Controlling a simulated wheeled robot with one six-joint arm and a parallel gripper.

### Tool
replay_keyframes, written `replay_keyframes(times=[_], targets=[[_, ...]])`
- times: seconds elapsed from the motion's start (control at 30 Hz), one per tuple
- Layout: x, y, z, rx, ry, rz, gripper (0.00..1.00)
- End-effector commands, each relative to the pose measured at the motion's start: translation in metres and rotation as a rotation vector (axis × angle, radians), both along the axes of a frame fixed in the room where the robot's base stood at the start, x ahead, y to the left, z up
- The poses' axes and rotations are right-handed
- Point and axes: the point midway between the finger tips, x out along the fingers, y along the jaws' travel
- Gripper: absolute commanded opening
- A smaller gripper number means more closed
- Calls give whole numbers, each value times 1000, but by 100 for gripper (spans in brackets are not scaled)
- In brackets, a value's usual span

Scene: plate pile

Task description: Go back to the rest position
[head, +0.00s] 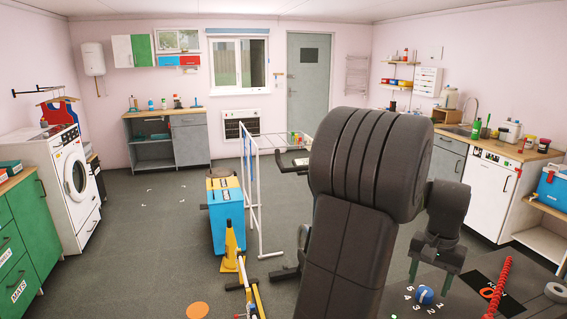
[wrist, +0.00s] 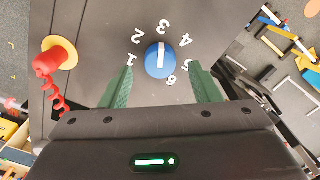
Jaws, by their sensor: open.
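My gripper (head: 431,279) is at the lower right of the head view, above a dark panel (head: 465,285). Its two green fingers stand apart in the wrist view (wrist: 162,82), with nothing held between them. A blue dial (head: 425,294) with a white bar sits on the panel just beyond the fingertips. In the wrist view the dial (wrist: 158,60) is ringed by white numbers, and its bar points up toward the 3. The fingers appear on either side of the dial; I cannot tell how far above it they are. My arm hides the middle of the head view.
A red coiled cord (head: 497,287) rises from the panel, right of the gripper; its red plug and yellow ring (wrist: 58,55) show in the wrist view. A white drying rack (head: 255,190), a blue-yellow bin (head: 226,215) and a yellow cone (head: 231,249) stand left of my arm.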

Motion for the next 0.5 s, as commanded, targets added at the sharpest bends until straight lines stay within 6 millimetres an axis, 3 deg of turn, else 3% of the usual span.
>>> replay_keyframes(times=[0.2,0.5], targets=[[0,0,-24,1,2,0,57],[0,0,-28,0,0,10,57]])
